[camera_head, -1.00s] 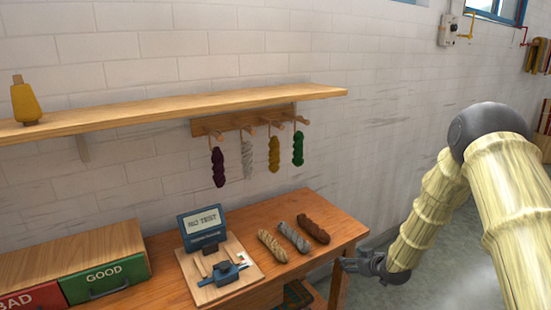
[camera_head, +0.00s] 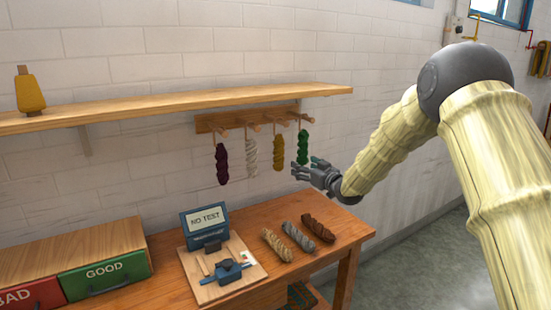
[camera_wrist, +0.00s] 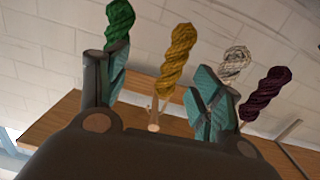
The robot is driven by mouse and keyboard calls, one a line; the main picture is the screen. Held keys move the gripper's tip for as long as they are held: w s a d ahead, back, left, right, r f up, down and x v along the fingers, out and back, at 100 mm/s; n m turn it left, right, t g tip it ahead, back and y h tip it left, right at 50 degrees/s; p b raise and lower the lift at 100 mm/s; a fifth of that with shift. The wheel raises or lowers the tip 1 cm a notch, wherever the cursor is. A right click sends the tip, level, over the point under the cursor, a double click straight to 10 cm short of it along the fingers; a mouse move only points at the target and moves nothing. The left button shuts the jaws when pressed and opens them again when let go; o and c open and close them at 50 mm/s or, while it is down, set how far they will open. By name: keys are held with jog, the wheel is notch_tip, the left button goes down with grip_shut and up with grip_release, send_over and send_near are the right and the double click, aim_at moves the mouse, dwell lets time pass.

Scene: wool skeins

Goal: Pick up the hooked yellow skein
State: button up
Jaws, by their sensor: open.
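The yellow skein (camera_head: 279,153) hangs by a loop from a peg on the wooden peg rail (camera_head: 215,122), between the white skein (camera_head: 251,156) and the green skein (camera_head: 303,147). My gripper (camera_head: 299,169) is open and empty, just right of the yellow skein's lower end and below the green skein in the head view. In the wrist view the yellow skein (camera_wrist: 174,60) appears between the two fingers of my gripper (camera_wrist: 158,92), beyond them. The green skein (camera_wrist: 118,25) shows behind the left finger. I cannot tell the exact gap to the yellow skein.
A purple skein (camera_head: 222,164) hangs at the left end of the rail. Below, the wooden table (camera_head: 340,246) holds several loose skeins, a blue stand with a "NO TEST" screen (camera_head: 205,219), and BAD and GOOD drawers (camera_head: 104,274). A shelf (camera_head: 150,108) runs above the rail.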

aim_at(282, 153)
jog(key=shift+y, duration=0.5)
jog(key=w+a, duration=0.1)
jog(key=a, duration=0.1)
jog(key=w+a+r, duration=0.1)
jog(key=w+a+r+p, duration=0.1)
jog(key=w+a, duration=0.1)
jog(key=shift+a, duration=0.3)
jog(key=shift+r+x, duration=0.2)
jog(key=shift+x, duration=0.75)
jog(key=shift+p+x, duration=0.75)
jog(key=shift+x, duration=1.35)
jog(key=shift+s+a, duration=0.1)
jog(key=shift+a, duration=0.1)
jog(key=shift+c, duration=0.2)
jog(key=c, duration=1)
